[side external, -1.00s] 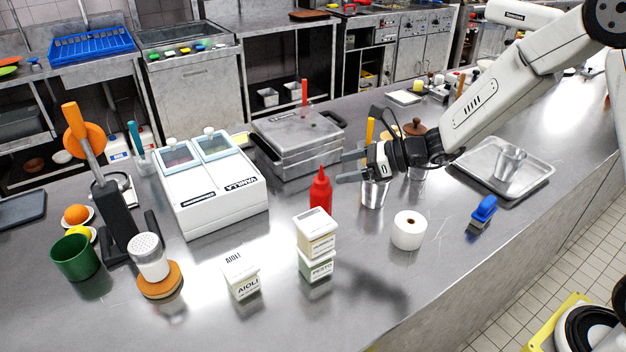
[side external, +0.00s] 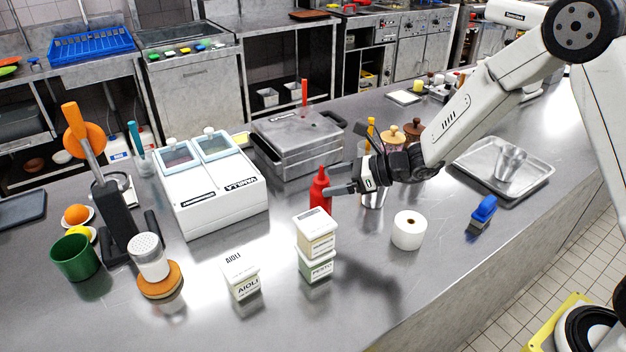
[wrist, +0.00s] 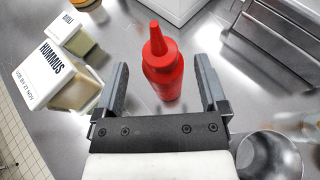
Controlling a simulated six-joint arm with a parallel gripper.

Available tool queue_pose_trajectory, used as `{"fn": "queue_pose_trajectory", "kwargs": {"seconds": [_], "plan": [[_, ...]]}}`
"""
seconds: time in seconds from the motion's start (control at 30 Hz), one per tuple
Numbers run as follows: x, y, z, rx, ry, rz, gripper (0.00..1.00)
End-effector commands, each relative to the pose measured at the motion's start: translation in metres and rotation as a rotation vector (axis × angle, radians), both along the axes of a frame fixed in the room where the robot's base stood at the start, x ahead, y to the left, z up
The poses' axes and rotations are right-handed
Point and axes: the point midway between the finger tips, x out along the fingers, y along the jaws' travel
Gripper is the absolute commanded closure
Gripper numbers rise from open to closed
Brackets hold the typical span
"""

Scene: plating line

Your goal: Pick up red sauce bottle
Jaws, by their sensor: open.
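The red sauce bottle (side external: 320,190) stands upright on the steel counter, behind the stacked square tubs in the side view. In the wrist view the bottle (wrist: 163,72) is between the two finger lines, its nozzle pointing up. My gripper (side external: 336,179) is open at the bottle's upper part, coming from the right. In the wrist view the open fingers (wrist: 163,85) lie one on each side of the bottle, with a gap visible on both sides. Part of the bottle's lower body is hidden by the tubs in the side view.
Stacked tubs (side external: 317,232) stand close in front of the bottle; the top one (wrist: 55,78) reads hummus. A white two-lid container (side external: 225,200) stands left.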

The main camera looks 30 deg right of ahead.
Motion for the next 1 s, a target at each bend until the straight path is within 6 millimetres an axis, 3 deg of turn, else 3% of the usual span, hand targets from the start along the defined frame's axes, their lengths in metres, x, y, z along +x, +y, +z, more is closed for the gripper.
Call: {"fn": "queue_pose_trajectory", "kwargs": {"seconds": [0.53,1.0], "plan": [[0.031,0.033,-0.018,0.000,0.002,0.001,0.08],[0.033,0.034,-0.019,0.000,0.002,0.001,0.08]]}}
